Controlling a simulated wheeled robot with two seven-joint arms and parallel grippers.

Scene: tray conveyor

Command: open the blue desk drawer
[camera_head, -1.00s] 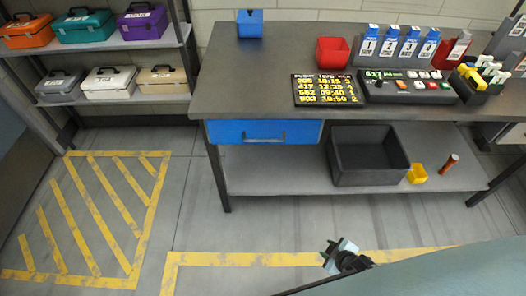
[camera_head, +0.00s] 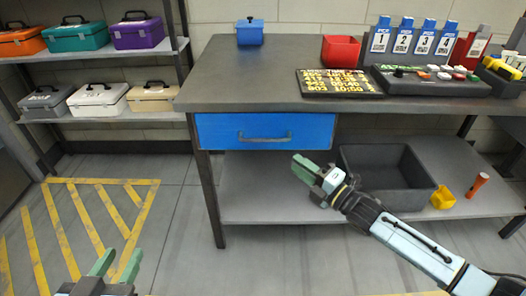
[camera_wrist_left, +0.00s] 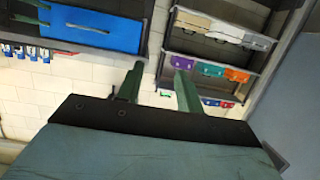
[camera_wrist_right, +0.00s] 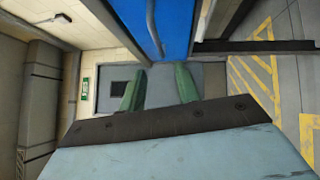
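The blue drawer (camera_head: 215,132) sits flush under the left end of the desk top and looks shut. Its grey bar handle (camera_head: 264,138) runs across the front. My right gripper (camera_head: 309,168) is open and empty, below and in front of the drawer's right part. In the right wrist view the drawer (camera_wrist_right: 180,22) and its handle (camera_wrist_right: 152,30) show beyond the open fingers (camera_wrist_right: 158,85). My left gripper (camera_head: 115,262) is open and empty, low at the left, well away from the drawer. The left wrist view shows the drawer (camera_wrist_left: 110,30) at upper left, apart from the fingers (camera_wrist_left: 156,82).
A black bin (camera_head: 385,205), a yellow cup (camera_head: 443,200) and an orange cylinder (camera_head: 477,185) are on the lower shelf (camera_head: 262,207). The desk top (camera_head: 215,85) carries a red bin (camera_head: 343,50) and a display board (camera_head: 340,84). A case rack (camera_head: 165,45) stands left. Floor before the drawer is open.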

